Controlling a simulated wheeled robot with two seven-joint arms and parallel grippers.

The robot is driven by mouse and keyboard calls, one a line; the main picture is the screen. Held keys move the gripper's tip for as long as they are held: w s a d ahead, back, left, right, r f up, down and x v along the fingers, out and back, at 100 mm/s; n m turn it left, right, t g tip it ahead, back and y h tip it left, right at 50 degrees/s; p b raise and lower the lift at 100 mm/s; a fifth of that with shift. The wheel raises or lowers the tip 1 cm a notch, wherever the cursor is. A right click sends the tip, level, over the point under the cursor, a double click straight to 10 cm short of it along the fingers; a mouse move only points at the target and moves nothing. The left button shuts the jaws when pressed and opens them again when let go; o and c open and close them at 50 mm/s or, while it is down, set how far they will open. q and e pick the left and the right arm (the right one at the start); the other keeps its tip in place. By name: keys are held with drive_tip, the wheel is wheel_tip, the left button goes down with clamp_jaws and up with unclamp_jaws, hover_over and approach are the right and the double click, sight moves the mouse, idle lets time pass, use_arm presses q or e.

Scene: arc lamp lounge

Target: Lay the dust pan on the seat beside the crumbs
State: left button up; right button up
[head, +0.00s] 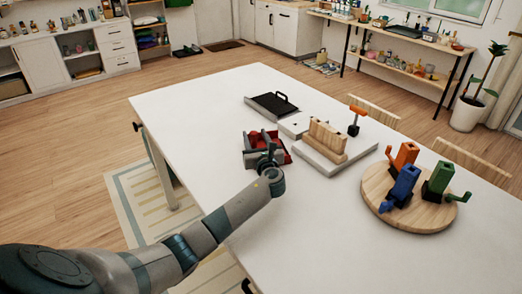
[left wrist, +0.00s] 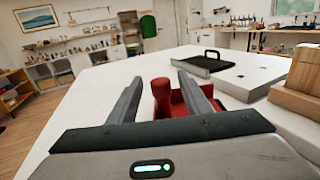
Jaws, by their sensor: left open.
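A red dust pan (head: 283,157) with dark parts lies on the white table, at the middle of the head view. In the left wrist view, its upright red handle (left wrist: 162,97) stands between my fingers and its red tray (left wrist: 190,104) lies partly behind the right finger. My left gripper (head: 268,158) is open at the pan; in the left wrist view, its two fingers (left wrist: 160,78) flank the handle with gaps visible. A white slab (head: 296,124) with a small dark mark lies behind the pan. I cannot make out which surface is the seat, or any crumbs. My right gripper is not in view.
A black tray with a handle (head: 272,105) lies farther back. A wooden block (head: 327,138) stands on a white base (head: 355,151), with an orange-handled tool (head: 356,115) behind. A round board (head: 432,217) with orange, blue and green pieces is right. The table's (head: 190,117) left part is clear.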

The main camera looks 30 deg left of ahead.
sight(253, 131)
use_arm(q)
drive_tip(key=shift+f+b+x, duration=0.15)
drive_tip(key=shift+b+x, duration=0.85)
drive_tip(key=shift+x, duration=0.15)
drive_tip(key=shift+f+b+x, duration=0.1)
drive_tip(key=shift+b+x, duration=0.9)
drive_tip(key=shift+x, duration=0.2)
drive_tip(key=shift+w+a+b, duration=0.4)
drive_tip(key=shift+a+b, duration=0.05)
drive_tip(key=shift+w+a+r, duration=0.1)
drive_tip(key=shift+w+r, duration=0.05)
drive_tip(key=shift+r, duration=0.1)
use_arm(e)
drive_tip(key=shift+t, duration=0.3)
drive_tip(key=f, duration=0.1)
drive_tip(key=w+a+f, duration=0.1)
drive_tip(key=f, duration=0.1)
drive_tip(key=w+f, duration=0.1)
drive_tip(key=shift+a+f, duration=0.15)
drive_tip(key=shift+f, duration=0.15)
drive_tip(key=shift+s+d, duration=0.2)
use_arm(q)
clamp_jaws()
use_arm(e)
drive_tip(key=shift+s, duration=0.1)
